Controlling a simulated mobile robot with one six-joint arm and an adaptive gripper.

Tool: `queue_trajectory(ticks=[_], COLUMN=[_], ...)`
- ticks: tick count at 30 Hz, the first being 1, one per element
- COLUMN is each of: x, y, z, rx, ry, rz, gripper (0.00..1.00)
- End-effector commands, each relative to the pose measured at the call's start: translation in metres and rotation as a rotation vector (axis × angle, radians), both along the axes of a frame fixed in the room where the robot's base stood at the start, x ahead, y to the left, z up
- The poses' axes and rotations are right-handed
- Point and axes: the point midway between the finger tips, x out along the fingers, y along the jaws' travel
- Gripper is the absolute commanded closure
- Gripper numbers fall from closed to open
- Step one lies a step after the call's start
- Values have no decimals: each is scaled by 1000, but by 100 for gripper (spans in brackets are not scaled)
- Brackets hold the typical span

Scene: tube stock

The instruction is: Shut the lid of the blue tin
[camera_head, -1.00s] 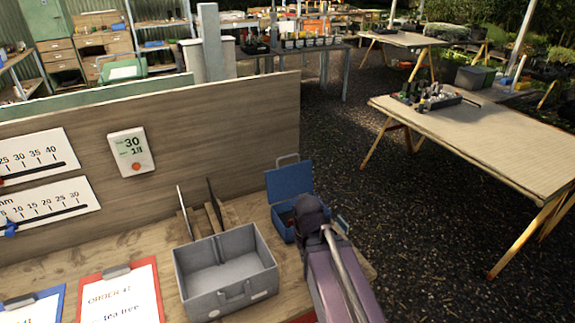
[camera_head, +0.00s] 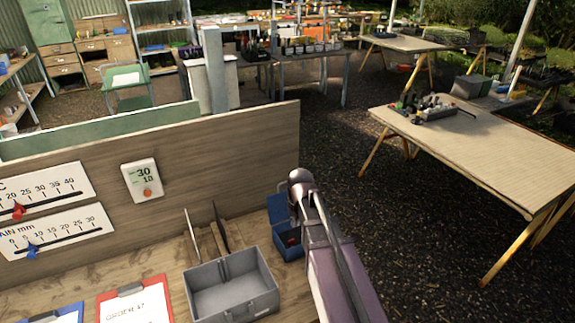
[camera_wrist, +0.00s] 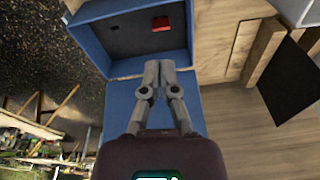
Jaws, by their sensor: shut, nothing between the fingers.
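The blue tin (camera_head: 291,246) stands at the right end of the wooden bench, partly hidden by my arm. Its lid (camera_head: 279,208) is open and raised at the far side of the tin. In the wrist view the tin (camera_wrist: 97,52) shows its open inside with a small red thing (camera_wrist: 162,23) in it. The lid (camera_wrist: 152,108) is the blue panel below it, partly covered by my fingers. My gripper (camera_wrist: 160,68) is shut and empty, over the lid near the tin's edge. I cannot tell whether it touches the lid. My fingers are hidden in the head view.
A grey open box (camera_head: 232,290) stands left of the tin. Dark thin plates (camera_head: 220,227) stand in a wooden rack (camera_head: 207,245) behind it. A wooden partition (camera_head: 240,150) rises along the bench's back. Clipboards (camera_head: 135,308) lie at front left.

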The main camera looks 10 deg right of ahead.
Motion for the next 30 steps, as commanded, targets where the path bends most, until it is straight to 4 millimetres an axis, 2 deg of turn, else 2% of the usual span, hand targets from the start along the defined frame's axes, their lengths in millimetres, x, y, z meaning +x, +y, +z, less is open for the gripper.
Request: queue_trajectory(ticks=[1,21,25,30], x=[14,137,154,164], y=[0,-1,-1,-2], z=[19,140,155,164], rx=[2,13,13,12], ry=[-10,-145,-164,-179], rz=[8,111,126,136], gripper=[100,100,100,100])
